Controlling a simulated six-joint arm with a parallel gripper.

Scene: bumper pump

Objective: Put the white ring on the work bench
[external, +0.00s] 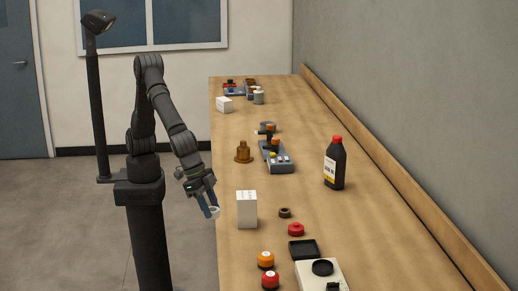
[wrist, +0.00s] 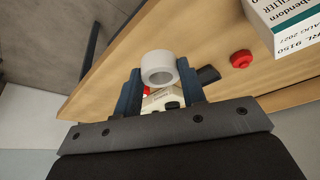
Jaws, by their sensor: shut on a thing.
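The white ring (wrist: 158,68) is held between the two blue fingers of my gripper (wrist: 160,88) in the wrist view. In the external view my gripper (external: 211,205) hangs by the left edge of the wooden work bench (external: 330,230). The white ring (external: 214,212) shows at the fingertips there, close to that edge. I cannot tell whether the ring touches the bench or is just off its edge.
A white box (external: 247,209) stands just right of my gripper. A dark bottle (external: 335,163) stands farther right.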

